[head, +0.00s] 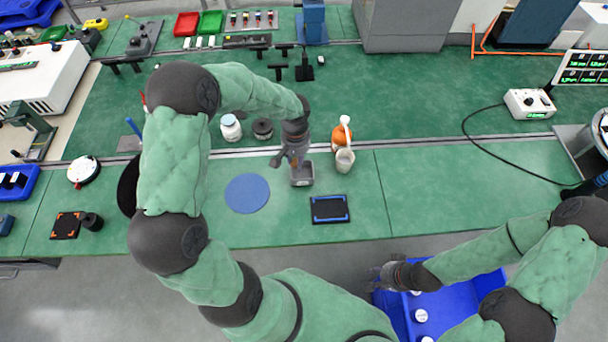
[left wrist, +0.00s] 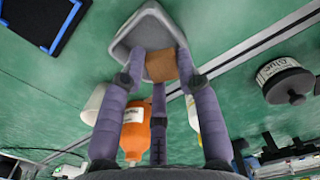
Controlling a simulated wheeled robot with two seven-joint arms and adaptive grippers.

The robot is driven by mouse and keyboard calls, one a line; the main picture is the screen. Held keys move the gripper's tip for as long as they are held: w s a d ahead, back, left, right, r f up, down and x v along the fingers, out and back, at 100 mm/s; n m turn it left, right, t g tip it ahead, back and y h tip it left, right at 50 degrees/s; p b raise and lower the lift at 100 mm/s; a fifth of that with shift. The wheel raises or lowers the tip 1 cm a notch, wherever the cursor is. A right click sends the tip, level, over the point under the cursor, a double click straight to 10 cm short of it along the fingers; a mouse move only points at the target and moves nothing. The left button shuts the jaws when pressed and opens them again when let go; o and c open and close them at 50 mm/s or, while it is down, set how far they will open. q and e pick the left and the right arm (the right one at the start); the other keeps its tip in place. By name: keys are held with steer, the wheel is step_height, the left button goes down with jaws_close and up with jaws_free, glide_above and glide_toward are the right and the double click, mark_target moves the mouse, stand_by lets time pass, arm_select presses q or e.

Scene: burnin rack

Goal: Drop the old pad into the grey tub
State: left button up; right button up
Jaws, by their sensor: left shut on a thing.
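My left gripper (head: 291,160) is shut on the old pad, pointing down at the grey tub (head: 303,181) on the green bench. In the left wrist view the pad (left wrist: 161,66) is a small brown block between the fingertips of the left gripper (left wrist: 160,60). It overlaps the near part of the tub (left wrist: 122,42) there; I cannot tell how high it is above the tub floor. In the head view the pad is hidden by the fingers. My right gripper (head: 376,278) is at the left edge of a blue crate; its fingers are too small to judge.
An orange bottle (head: 340,133) and a whitish cup (head: 345,160) stand right of the tub. A white jar (head: 231,128), a dark round tin (head: 262,128), a blue disc (head: 247,193) and a blue-cornered black mat (head: 329,209) are nearby. The blue crate (head: 395,312) holds several white items.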

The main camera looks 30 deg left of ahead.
arm_select(q)
steer(key=shift+f+b, duration=0.6)
steer(key=shift+f, duration=0.7)
steer(key=o, duration=0.9)
steer(key=shift+r, duration=0.1)
step_height(320, 180, up, 12)
